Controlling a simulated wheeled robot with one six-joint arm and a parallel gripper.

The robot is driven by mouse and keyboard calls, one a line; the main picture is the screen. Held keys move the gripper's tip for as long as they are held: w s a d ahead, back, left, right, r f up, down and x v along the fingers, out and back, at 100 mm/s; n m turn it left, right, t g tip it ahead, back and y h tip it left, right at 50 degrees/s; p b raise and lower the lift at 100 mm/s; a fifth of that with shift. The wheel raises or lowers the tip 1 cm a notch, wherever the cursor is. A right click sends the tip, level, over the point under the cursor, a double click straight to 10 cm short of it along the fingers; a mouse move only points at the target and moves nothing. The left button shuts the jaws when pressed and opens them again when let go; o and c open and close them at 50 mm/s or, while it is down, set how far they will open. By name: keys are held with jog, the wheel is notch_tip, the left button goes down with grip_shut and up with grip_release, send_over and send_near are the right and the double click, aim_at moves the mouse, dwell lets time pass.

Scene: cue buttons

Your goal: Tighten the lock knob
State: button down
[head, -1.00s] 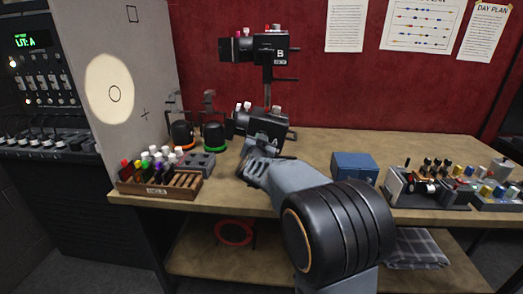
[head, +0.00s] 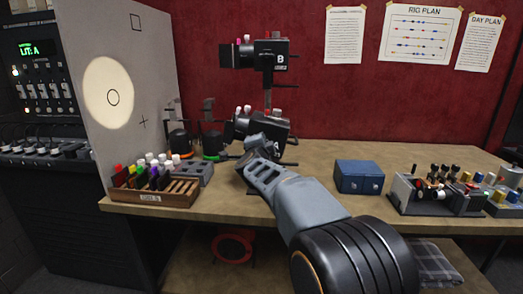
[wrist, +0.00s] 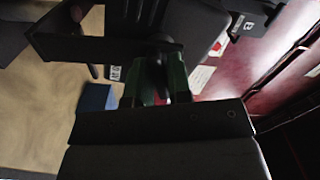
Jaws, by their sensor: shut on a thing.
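Two black lamp heads sit one above the other on a stand in the head view. The upper lamp (head: 262,54) carries a letter B, and the lower lamp (head: 268,127) is partly covered by my gripper. My gripper (head: 259,146) reaches the front of the lower lamp, with its fingertips hard to make out. In the wrist view my gripper (wrist: 160,88) has its fingers, dark with green, closed around a dark knob (wrist: 163,47) with a lever-like shape. I take this to be the lock knob. Its far side and the exact contact are hidden.
A wooden rack (head: 152,192) with coloured pegs and a grey block (head: 197,172) stand at the left. Two dark round fixtures stand behind them. A blue box (head: 359,176) and a control panel (head: 437,190) are on the right. The bench (head: 315,160) behind my arm is clear.

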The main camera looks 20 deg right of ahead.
jog(key=shift+m+b, duration=0.75)
jog(key=shift+m, duration=0.85)
jog(key=c, duration=1.2)
grip_release()
jog(key=shift+o, duration=0.2)
jog(key=v, duration=1.3)
jog(key=shift+s+a, duration=0.2)
jog(key=shift+s, duration=0.15)
